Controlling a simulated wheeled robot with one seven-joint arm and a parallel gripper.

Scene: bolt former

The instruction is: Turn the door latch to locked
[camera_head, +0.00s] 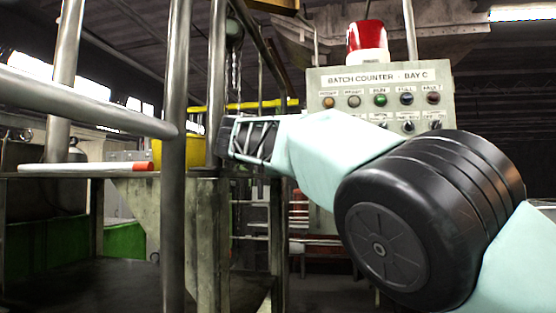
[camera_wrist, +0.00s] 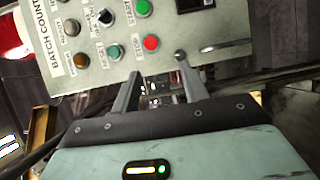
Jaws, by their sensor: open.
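I cannot pick out the door latch for certain in either view. My gripper (camera_head: 232,138) is in the middle of the head view, pointing left, close to the upright metal posts. In the wrist view my gripper (camera_wrist: 158,72) has its two grey fingers spread apart, with nothing seen held between them. A small rounded grey knob (camera_wrist: 181,55) shows at the tip of the right finger; I cannot tell what it belongs to or whether they touch.
A control panel (camera_head: 335,78) labelled "BATCH COUNTER - BAY C" stands behind my arm; the panel (camera_wrist: 95,70) fills the upper wrist view. A red beacon (camera_head: 367,38) tops it. Metal posts (camera_head: 175,200), a yellow container (camera_head: 182,152) and a red-and-white rod (camera_head: 90,167) are left.

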